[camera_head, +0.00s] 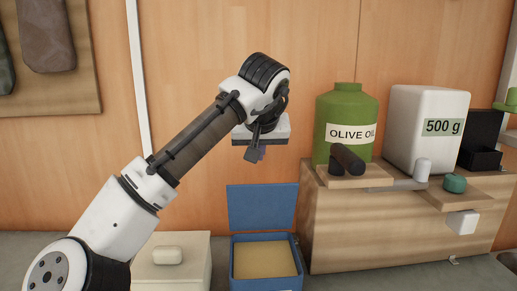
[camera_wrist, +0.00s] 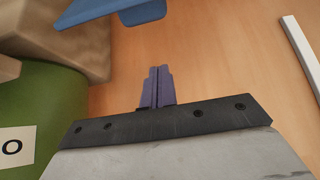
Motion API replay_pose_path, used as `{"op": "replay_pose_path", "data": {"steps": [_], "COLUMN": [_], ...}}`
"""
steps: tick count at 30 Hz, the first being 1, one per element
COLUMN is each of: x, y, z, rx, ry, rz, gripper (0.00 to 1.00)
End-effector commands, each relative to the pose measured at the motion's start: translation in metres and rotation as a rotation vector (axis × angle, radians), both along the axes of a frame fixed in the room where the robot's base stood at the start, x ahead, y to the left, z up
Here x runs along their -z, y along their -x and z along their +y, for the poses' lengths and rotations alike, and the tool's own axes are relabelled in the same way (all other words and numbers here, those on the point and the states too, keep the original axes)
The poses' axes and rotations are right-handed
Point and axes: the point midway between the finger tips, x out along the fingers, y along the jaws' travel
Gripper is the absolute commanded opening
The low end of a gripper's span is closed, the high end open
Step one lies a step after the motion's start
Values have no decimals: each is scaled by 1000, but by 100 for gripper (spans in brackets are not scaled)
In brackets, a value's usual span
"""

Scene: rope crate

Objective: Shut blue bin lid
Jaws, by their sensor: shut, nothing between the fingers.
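The blue bin (camera_head: 266,284) stands low on the surface in the head view. Its lid (camera_head: 262,207) is up, standing upright along the bin's back edge. A tan content shows inside the bin. My gripper (camera_head: 261,155) is above the lid, apart from it, with its fingers shut and empty. In the wrist view, the purple fingers of my gripper (camera_wrist: 156,70) are together against the wooden wall. A blue flat piece (camera_wrist: 110,10), seemingly the lid, shows at the top edge of that view.
A wooden cabinet (camera_head: 400,225) stands right of the bin, bearing a green olive oil container (camera_head: 345,110), a white 500 g container (camera_head: 425,115) and dark cylinders (camera_head: 347,158). A cream box (camera_head: 190,270) with a pale knob (camera_head: 167,255) stands left of the bin.

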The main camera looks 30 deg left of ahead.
Motion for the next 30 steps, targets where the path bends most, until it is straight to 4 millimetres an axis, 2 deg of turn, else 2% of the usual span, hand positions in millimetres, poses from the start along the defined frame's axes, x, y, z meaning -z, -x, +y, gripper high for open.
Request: {"op": "replay_pose_path", "data": {"steps": [8,12,18,30], "x": [49,55,60,61], "y": [-29,-13,-1,1], "z": [23,12,1,-1], "rx": [-1,0,1,1], "ry": [0,-3,-1,0], "rz": [3,1,0,-1], "gripper": [0,0,0,0]}}
